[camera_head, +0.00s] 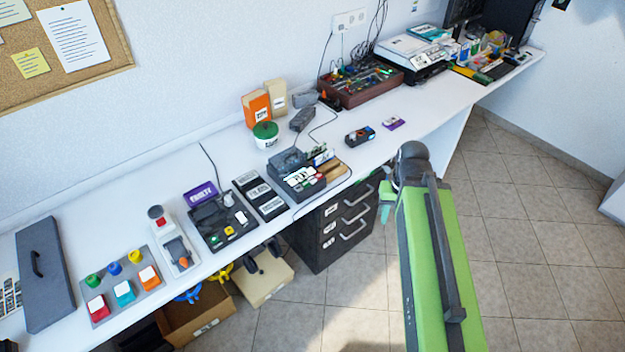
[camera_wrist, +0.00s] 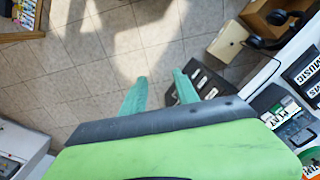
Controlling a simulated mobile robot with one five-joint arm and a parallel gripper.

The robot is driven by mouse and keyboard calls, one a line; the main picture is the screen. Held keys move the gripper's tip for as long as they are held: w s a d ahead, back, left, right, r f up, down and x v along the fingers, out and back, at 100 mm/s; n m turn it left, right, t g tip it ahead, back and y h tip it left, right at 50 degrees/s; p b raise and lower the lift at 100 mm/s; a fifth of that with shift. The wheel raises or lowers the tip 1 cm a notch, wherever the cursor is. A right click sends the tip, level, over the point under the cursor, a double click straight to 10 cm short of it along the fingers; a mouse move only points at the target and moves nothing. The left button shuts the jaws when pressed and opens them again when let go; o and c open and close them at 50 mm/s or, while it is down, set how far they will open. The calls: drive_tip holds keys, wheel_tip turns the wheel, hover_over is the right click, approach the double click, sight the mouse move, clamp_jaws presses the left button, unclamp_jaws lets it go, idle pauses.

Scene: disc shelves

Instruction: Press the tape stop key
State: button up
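A dark tape player (camera_head: 288,160) with a row of small labelled keys (camera_head: 304,178) sits on the white bench in the head view. It also shows at the right edge of the wrist view (camera_wrist: 294,127), with pale and green keys; one label seems to read "PLAY". I cannot tell which key is stop. My gripper (camera_head: 386,203) is right of the player, off the bench's front edge, beside the drawer unit. In the wrist view its two teal fingers (camera_wrist: 160,84) stand apart with only floor between them. It touches nothing that I can see.
A dark drawer unit (camera_head: 334,228) stands under the bench (camera_head: 372,160). A row of labelled dark boxes (camera_head: 260,195) and a black device with a purple sign (camera_head: 222,217) lie left of the player. A small black device (camera_head: 360,136) lies to its right. Tiled floor is clear in front.

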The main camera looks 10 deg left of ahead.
clamp_jaws()
idle(1.5)
